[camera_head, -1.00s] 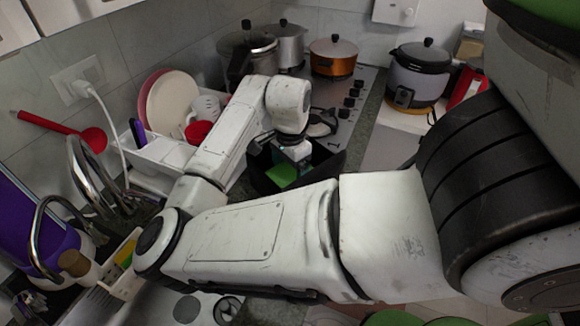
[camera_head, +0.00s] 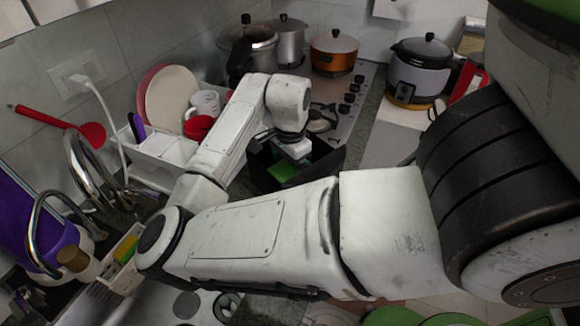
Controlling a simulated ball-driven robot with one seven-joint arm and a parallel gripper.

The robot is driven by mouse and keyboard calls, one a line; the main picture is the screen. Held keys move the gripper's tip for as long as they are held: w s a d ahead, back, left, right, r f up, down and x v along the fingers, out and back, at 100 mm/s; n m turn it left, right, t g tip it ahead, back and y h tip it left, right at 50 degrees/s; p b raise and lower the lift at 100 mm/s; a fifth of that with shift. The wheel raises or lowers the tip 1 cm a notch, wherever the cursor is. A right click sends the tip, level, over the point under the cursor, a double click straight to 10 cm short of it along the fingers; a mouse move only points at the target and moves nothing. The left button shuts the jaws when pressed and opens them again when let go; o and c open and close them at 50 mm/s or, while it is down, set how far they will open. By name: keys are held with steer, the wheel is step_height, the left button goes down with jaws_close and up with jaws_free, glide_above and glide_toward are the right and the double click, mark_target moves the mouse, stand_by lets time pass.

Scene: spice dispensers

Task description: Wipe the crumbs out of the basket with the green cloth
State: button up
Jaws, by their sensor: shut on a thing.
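The basket (camera_head: 325,165) is a dark, open-topped box on the counter, partly behind my arm. The green cloth (camera_head: 284,172) shows inside it, low down. My gripper (camera_head: 291,158) reaches down into the basket and is shut on the green cloth. Its fingertips are mostly hidden by the wrist and the basket wall. I cannot make out any crumbs.
A stove (camera_head: 352,105) with pots stands behind the basket, and a rice cooker (camera_head: 418,72) is at the back right. A white dish rack (camera_head: 160,150) with plates and cups is on the left. A sink tap (camera_head: 85,165) stands at the far left.

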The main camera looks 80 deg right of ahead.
mark_target(278, 163)
steer(key=shift+f, duration=0.5)
steer(key=shift+s+a+r, duration=0.1)
steer(key=shift+s+a, duration=0.35)
steer(key=shift+a, duration=0.4)
steer(key=shift+s+a, duration=0.45)
steer(key=shift+a, duration=0.35)
steer(key=shift+w+d, duration=1.15)
steer(key=shift+w, duration=0.2)
steer(key=shift+w+d, duration=1.1)
steer(key=shift+w, duration=0.25)
steer(key=shift+s+d+p, duration=0.1)
steer(key=shift+p, duration=0.2)
steer(key=shift+s+d+p, duration=0.4)
steer(key=shift+s+d, duration=0.45)
steer(key=shift+d, duration=0.1)
steer(key=shift+s+a+p, duration=0.6)
steer(key=shift+s+a, duration=0.55)
steer(key=shift+s, duration=0.2)
